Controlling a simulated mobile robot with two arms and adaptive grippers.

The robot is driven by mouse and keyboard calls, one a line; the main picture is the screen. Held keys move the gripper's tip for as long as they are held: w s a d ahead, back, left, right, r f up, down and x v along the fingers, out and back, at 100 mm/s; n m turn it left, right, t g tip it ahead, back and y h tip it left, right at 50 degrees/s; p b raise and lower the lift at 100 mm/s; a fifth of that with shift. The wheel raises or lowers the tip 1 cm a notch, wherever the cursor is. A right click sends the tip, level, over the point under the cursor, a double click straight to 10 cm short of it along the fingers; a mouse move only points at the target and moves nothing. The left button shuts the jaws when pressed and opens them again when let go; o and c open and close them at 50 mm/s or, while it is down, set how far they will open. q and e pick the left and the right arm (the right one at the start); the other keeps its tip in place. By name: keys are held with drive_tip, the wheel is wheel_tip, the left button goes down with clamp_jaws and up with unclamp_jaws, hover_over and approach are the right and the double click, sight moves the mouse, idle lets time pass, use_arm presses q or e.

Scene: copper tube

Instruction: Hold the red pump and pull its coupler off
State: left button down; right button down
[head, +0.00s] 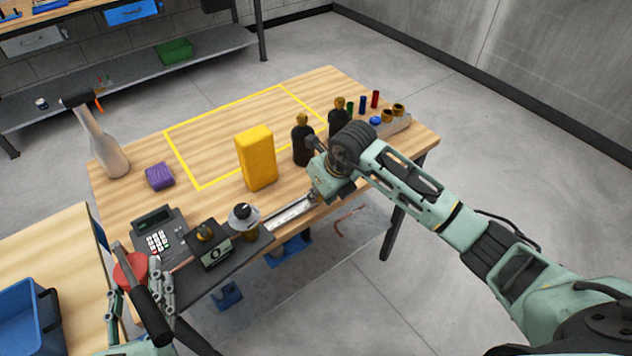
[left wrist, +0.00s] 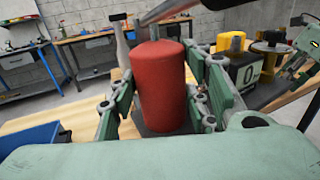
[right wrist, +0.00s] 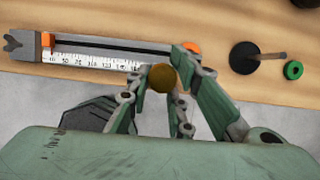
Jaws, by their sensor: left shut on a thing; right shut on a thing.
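The red pump (head: 130,266) is a red cylinder at the lower left in the head view. It stands large and upright in the left wrist view (left wrist: 160,85), with a metal bar across its top. My left gripper (head: 140,280) is shut around its body. A dark handle (head: 150,308) sticks out towards the camera. My right gripper (head: 314,194) is at the table's front edge, well apart from the pump. It is shut on a round brass-coloured piece, apparently the coupler (right wrist: 161,78). The fingers hide its sides, and no link to the pump shows.
A measuring rail (head: 290,214) lies near the right gripper. A keypad device (head: 160,236), a black box (head: 208,243) and a yellow block (head: 256,158) stand on the table. Dark bottles (head: 303,140) stand behind the right gripper. A yellow-outlined area (head: 200,187) is mostly clear.

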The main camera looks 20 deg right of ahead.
drive_tip(key=shift+f, duration=0.65)
drive_tip(key=shift+f, duration=0.1)
drive_tip(key=c, duration=1.5)
unclamp_jaws()
drive_tip(key=shift+c, duration=0.2)
drive_tip(key=shift+r, duration=0.2)
